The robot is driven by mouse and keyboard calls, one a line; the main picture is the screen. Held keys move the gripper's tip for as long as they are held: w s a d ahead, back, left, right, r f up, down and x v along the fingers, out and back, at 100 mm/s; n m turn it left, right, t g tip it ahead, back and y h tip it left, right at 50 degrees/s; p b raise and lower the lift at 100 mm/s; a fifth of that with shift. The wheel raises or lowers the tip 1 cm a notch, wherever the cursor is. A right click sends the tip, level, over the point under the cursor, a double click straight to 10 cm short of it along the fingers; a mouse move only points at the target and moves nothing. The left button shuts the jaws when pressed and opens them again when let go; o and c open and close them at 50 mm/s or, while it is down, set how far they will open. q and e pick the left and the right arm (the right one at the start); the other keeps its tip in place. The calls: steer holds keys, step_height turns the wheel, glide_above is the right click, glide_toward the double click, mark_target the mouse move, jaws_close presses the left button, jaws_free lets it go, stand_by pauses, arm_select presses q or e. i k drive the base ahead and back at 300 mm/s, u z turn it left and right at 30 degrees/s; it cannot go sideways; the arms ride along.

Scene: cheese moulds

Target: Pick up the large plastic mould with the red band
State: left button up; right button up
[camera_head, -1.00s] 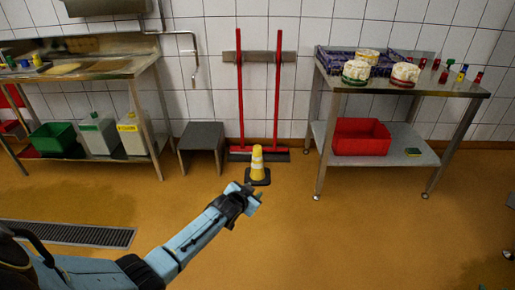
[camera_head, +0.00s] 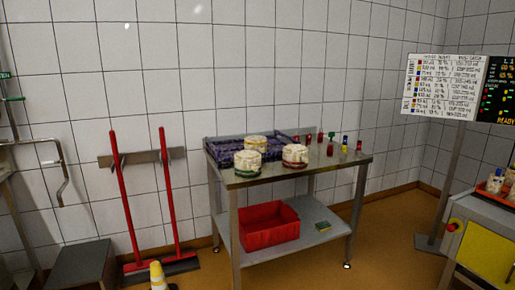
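The large mould with the red band (camera_head: 295,155) is a whitish round tub standing upright on the steel table (camera_head: 240,180), at the right of the mould group. A similar mould with a green band (camera_head: 248,164) stands to its left near the front edge. A mould with a yellow band (camera_head: 256,143) stands behind them, by a purple crate (camera_head: 222,151). Neither of my grippers shows in the current view, so I cannot see their state.
Several small coloured items (camera_head: 331,149) stand at the table's back right. A red bin (camera_head: 268,226) sits on the lower shelf. A yellow cone (camera_head: 158,277), a grey stool (camera_head: 82,265) and red-handled tools (camera_head: 124,195) are at left. A sign board (camera_head: 445,85) and yellow-fronted cabinet (camera_head: 488,250) are at right.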

mark_target(294, 154)
steer(key=u, duration=0.15)
steer(key=i, duration=2.05)
steer(key=z, duration=0.4)
